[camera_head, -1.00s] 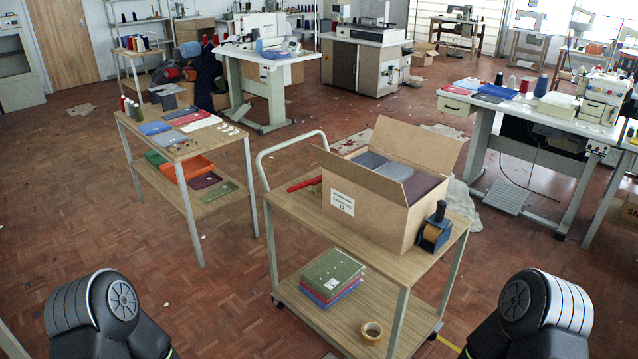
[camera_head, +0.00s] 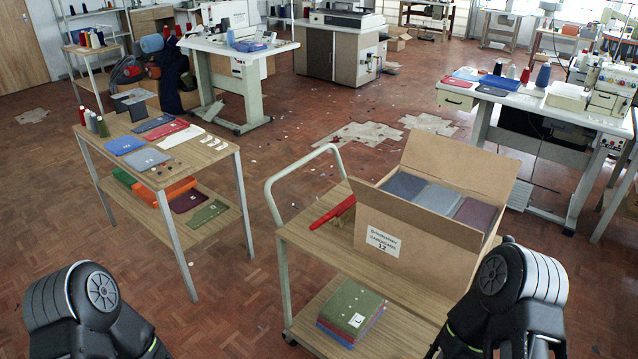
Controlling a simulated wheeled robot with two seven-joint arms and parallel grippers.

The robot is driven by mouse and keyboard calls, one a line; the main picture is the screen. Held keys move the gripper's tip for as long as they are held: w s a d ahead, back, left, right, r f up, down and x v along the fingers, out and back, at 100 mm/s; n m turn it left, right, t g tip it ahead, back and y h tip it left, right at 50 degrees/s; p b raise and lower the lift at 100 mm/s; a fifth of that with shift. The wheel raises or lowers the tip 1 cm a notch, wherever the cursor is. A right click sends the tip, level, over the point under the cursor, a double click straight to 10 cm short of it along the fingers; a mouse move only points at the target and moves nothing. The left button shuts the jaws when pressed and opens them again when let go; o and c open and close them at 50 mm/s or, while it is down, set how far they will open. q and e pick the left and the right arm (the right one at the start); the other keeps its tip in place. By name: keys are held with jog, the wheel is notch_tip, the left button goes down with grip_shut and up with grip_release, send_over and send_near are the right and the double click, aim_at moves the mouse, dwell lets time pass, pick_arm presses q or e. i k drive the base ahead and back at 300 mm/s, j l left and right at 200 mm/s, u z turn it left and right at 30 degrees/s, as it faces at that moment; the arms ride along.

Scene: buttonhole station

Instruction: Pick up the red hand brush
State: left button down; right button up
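The red hand brush (camera_head: 333,212) lies on the top shelf of the wooden trolley (camera_head: 310,239), left of the open cardboard box. Its red handle points to the lower left, and tan bristles show at its right end, close to the box. Dark parts of my two arms show at the lower left and lower right of the head view. Neither gripper's fingers are in the picture, so nothing shows of what they do. Nothing touches the brush.
The open cardboard box (camera_head: 415,262) with folded cloth fills most of the trolley top. The trolley's push handle (camera_head: 303,163) rises behind the brush. Folded cloths (camera_head: 351,312) lie on the lower shelf. A side table (camera_head: 215,151) stands left, with clear floor between.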

aim_at(342, 210)
jog(key=i+j, duration=0.5)
jog(key=i+j+z, duration=0.1)
jog(key=i+j, duration=0.4)
jog(key=j, duration=0.15)
jog(key=i+j, duration=0.5)
jog(key=j+z, duration=0.05)
jog(key=j, duration=0.05)
